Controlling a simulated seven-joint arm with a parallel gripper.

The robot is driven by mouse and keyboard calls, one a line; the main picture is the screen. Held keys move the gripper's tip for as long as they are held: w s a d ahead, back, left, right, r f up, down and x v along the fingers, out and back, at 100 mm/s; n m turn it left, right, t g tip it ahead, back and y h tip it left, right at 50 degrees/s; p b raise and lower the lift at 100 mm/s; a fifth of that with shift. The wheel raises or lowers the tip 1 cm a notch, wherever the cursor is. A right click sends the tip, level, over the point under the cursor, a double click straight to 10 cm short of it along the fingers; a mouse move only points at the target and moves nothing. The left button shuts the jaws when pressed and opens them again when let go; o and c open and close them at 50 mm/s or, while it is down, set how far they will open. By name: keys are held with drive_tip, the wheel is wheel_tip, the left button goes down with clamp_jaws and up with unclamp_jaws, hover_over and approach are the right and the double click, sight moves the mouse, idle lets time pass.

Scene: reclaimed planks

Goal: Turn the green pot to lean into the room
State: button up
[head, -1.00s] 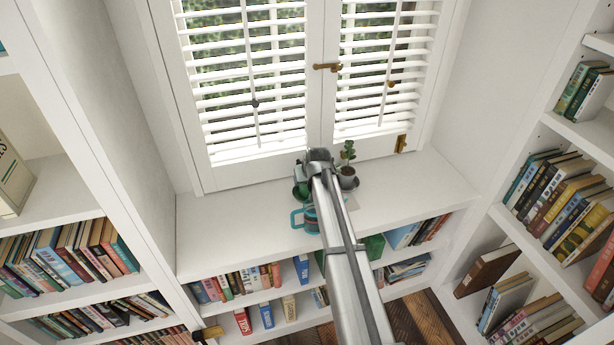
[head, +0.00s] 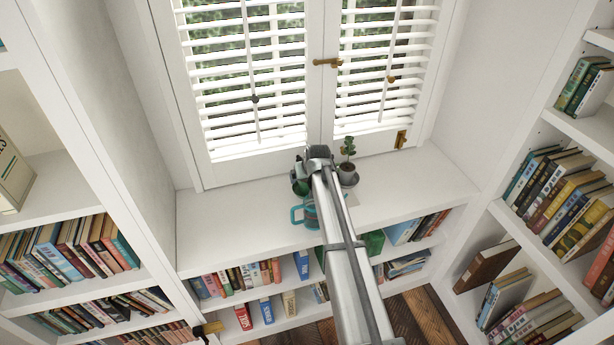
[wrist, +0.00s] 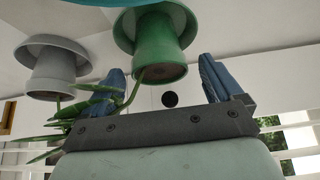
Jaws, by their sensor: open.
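The green pot (head: 300,187) stands on the white window shelf and is mostly hidden behind my arm in the head view. In the wrist view, which is upside down, the green pot (wrist: 155,42) shows its rim, brown soil and a green stem with leaves bending left. My gripper (wrist: 162,66) is open, its two blue fingers apart, with the pot's rim showing between and beyond them. I cannot tell whether the fingers touch it. In the head view my gripper (head: 318,153) is seen from behind, its fingertips hidden.
A grey pot with a plant (head: 348,175) stands just right of my gripper, also in the wrist view (wrist: 50,68). Window blinds (head: 250,80) rise behind. The shelf is clear at far left and right.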

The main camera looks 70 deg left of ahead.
drive_tip(key=v, duration=1.4)
